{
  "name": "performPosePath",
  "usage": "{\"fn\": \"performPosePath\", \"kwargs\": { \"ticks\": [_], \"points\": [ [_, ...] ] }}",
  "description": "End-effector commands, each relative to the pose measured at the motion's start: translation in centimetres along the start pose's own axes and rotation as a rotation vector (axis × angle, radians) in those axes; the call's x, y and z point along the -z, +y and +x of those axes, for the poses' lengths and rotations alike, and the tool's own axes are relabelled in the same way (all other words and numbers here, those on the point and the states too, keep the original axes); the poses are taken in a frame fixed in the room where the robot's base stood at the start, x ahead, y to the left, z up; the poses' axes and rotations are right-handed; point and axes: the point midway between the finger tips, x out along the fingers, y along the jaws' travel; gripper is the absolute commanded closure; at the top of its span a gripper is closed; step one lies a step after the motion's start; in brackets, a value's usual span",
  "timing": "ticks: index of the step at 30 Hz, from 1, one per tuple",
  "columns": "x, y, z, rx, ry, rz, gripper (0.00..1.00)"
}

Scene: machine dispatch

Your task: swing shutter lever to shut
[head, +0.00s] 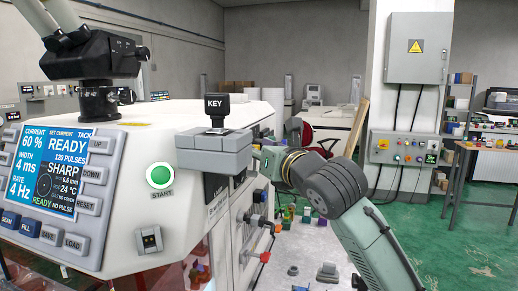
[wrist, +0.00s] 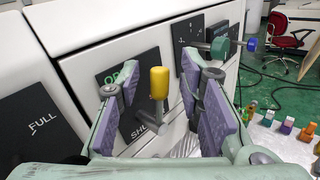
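The shutter lever is a grey shaft with a yellow knob (wrist: 159,82), in the middle of the wrist view. It stands out from a black plate (wrist: 128,92) on the white machine's side. Green letters beginning "OP" show at the plate's top and white letters "SHU" at its bottom, both partly covered. My gripper (wrist: 160,98) is open, with one purple-padded finger left of the knob and one right. I see no clear contact between pads and knob. In the head view my arm reaches to the machine's side, and the gripper's fingers are hidden there.
In the head view the key box (head: 214,150) overhangs the machine's side.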

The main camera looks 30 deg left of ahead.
Motion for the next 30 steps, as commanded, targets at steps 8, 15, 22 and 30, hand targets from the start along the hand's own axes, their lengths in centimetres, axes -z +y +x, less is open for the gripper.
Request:
{"fn": "performPosePath", "kwargs": {
  "ticks": [8,15,22,30],
  "points": [
    [-0.02,-0.01,-0.03,0.0,0.0,0.0,0.86],
    [-0.03,-0.01,-0.04,0.0,0.0,0.0,1.0],
    [-0.03,-0.03,-0.04,0.001,0.0,0.0,1.0],
    [-0.12,-0.22,0.16,0.007,0.033,0.032,1.0]
  ]
}}
